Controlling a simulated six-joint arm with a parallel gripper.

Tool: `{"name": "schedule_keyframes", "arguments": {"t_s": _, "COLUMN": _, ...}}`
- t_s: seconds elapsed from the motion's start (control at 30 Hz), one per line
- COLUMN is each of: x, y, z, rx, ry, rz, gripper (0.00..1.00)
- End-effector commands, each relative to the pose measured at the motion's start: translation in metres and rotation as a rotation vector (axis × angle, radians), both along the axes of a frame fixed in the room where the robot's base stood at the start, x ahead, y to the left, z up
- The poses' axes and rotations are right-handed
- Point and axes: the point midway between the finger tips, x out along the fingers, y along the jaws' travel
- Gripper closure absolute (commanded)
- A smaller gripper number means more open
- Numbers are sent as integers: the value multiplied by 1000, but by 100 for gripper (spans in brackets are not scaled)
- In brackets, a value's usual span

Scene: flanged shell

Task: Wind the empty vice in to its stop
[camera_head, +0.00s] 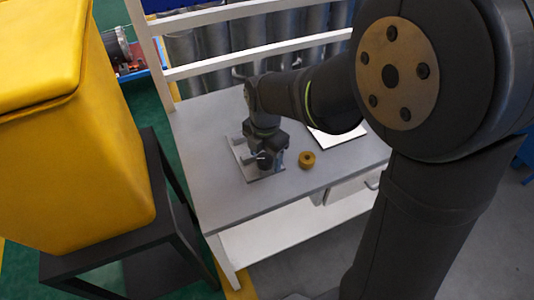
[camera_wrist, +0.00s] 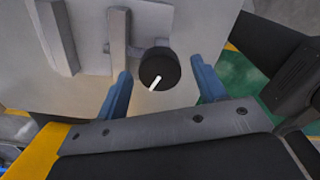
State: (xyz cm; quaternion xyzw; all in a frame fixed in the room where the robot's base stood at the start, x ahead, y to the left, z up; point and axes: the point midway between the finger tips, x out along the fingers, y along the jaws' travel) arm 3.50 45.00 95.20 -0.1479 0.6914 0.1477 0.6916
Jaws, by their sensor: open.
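The vice (camera_head: 239,150) is a light grey plate with upright bars on the bench, partly hidden by my wrist. In the wrist view its two grey bars (camera_wrist: 118,38) stand apart with nothing between them. A round black knob (camera_wrist: 156,64) with a white line sits at the end of the vice's screw. My gripper (camera_wrist: 160,68) is open, with one blue finger on each side of the knob and a visible gap on both sides. A brass-coloured flanged ring (camera_head: 307,159) lies on the bench to the right of the vice.
White rails (camera_head: 250,61) run along the back. A yellow bin (camera_head: 80,150) on a dark stand is at left.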

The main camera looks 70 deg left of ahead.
Motion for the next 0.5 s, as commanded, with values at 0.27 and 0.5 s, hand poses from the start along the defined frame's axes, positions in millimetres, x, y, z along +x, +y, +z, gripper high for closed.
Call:
{"name": "schedule_keyframes", "arguments": {"t_s": 0.27, "x": 0, "y": 0, "z": -4, "rx": 1, "ry": 0, "rz": 0, "gripper": 36}}
{"name": "schedule_keyframes", "arguments": {"t_s": 0.5, "x": 0, "y": 0, "z": -4, "rx": 1, "ry": 0, "rz": 0, "gripper": 69}}
